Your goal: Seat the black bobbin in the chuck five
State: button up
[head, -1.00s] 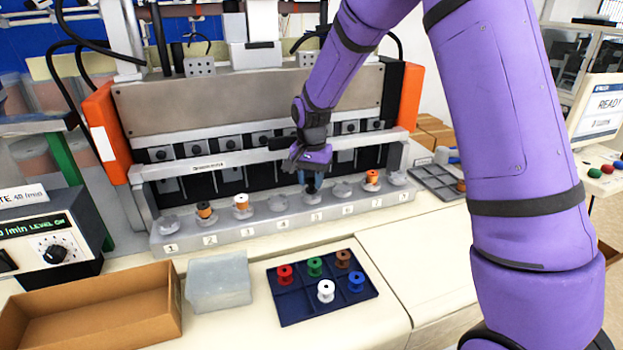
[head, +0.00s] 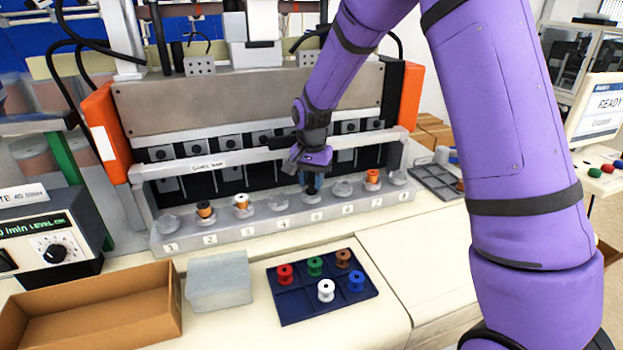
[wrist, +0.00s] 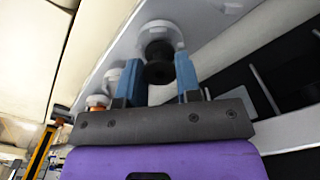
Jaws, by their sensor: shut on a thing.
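The black bobbin (wrist: 158,66) shows as a dark spool between the two blue fingers of my gripper (wrist: 157,60) in the wrist view. The fingers are shut on it. Chuck five (head: 312,198) is the pale round seat right below my gripper in the head view; its pale round form (wrist: 160,32) also shows against the bobbin's far end in the wrist view. The bobbin is lined up with this chuck and close to or touching it. I cannot tell whether it is fully down. In the head view the fingers mostly hide the bobbin.
Orange-wound bobbins sit on chuck two (head: 205,210), chuck three (head: 241,203) and chuck seven (head: 372,177). Chucks four (head: 277,203) and six (head: 342,189) beside mine are empty. A dark blue tray (head: 290,308) with several coloured bobbins and a cardboard box (head: 130,335) stand in front. The machine's panel rises behind.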

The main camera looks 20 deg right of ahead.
aim_at(312, 182)
jog(key=shift+f, duration=0.35)
jog(key=o, duration=0.6)
notch_tip(312, 182, up, 11)
jog(key=shift+r, duration=0.1)
dwell(1.0)
dwell(0.4)
